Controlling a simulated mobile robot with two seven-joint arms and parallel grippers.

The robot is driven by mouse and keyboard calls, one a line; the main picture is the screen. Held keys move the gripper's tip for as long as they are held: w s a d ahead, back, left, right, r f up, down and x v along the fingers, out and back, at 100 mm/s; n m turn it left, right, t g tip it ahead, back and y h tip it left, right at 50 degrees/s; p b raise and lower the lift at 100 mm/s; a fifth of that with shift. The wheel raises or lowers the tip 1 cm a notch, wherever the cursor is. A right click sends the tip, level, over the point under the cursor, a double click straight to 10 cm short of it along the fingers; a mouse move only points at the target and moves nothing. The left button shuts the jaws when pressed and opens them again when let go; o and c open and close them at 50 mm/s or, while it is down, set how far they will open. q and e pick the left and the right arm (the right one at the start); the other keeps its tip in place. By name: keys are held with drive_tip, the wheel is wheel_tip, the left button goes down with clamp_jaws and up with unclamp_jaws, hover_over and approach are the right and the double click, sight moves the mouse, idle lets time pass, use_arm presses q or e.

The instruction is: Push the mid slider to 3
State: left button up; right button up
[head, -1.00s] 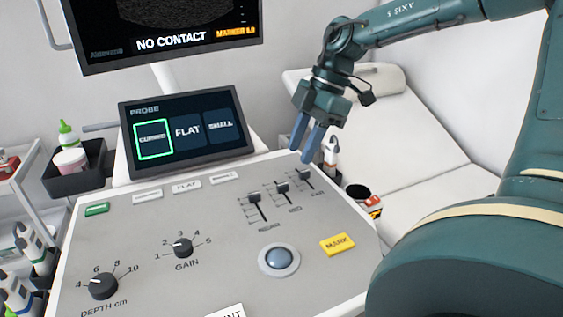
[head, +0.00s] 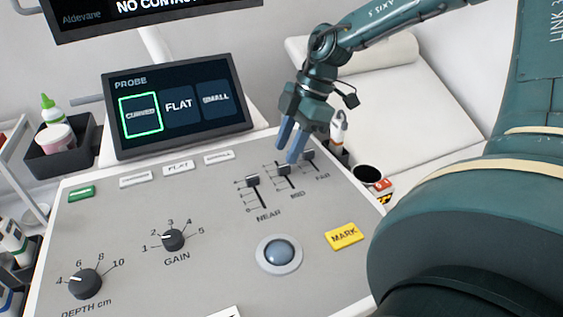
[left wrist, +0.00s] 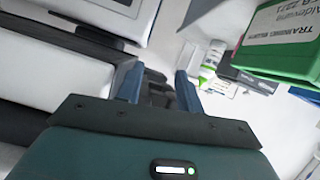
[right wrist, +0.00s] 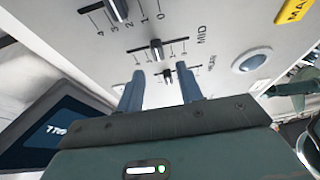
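The mid slider (head: 284,169) is the middle of three sliders on the grey console panel. In the right wrist view its knob (right wrist: 156,48) stands near the middle of its track, by the MID label, at about 2. The near slider (head: 252,181) is on its left and the far slider (head: 308,155) on its right. My right gripper (head: 290,152) is over the far ends of the mid and far tracks, fingers apart and empty, pointing down. I cannot tell if it touches the panel. My left gripper (left wrist: 158,88) is open, away from the console.
The probe screen (head: 180,105) stands behind the panel. A trackball (head: 279,254) and a yellow MARK button (head: 344,236) are in front of the sliders. A dark cup (head: 368,174) is at the right edge. A green box (left wrist: 283,40) shows in the left wrist view.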

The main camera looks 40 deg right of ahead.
sight(279, 167)
drive_tip(key=shift+x, duration=2.2)
drive_tip(key=shift+c, duration=0.2)
clamp_jaws()
drive_tip(key=shift+w, duration=0.1)
